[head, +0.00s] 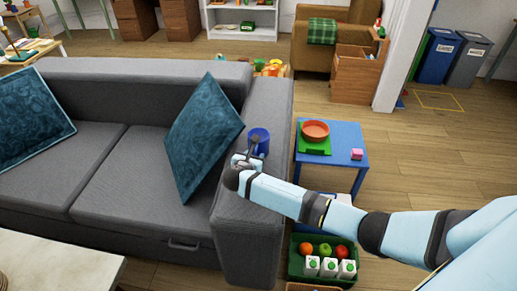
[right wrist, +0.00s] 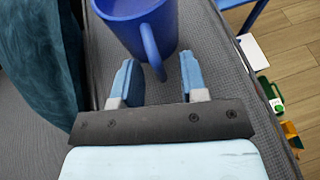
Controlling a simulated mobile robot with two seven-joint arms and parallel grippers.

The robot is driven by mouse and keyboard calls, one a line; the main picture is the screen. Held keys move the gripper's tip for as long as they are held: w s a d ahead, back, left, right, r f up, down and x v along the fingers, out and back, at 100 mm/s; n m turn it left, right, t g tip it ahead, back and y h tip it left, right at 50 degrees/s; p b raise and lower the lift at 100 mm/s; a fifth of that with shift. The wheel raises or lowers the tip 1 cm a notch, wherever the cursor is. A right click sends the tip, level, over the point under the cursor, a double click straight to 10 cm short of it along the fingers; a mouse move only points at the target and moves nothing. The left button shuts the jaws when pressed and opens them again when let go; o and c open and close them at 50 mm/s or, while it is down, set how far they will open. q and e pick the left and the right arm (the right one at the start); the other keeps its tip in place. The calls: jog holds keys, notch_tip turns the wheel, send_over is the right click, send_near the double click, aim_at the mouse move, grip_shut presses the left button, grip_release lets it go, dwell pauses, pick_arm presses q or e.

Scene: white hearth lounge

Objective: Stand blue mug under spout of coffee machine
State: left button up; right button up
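The blue mug (head: 260,138) stands on the grey sofa's right armrest. In the right wrist view the mug (right wrist: 132,15) is at the top, with its handle (right wrist: 151,50) pointing toward my gripper. My right gripper (head: 252,155) is over the armrest just in front of the mug. In the right wrist view its two fingers (right wrist: 157,68) are apart, with the lower end of the handle between them. No coffee machine shows in either view. My left gripper is not in view.
A teal cushion (head: 204,130) leans on the sofa (head: 140,165) close left of my gripper. A green crate of fruit and cartons (head: 297,268) is below.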

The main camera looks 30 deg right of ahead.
jog(key=shift+x, duration=0.8)
jog(key=shift+a, duration=0.1)
grip_shut()
jog(key=shift+r, duration=0.1)
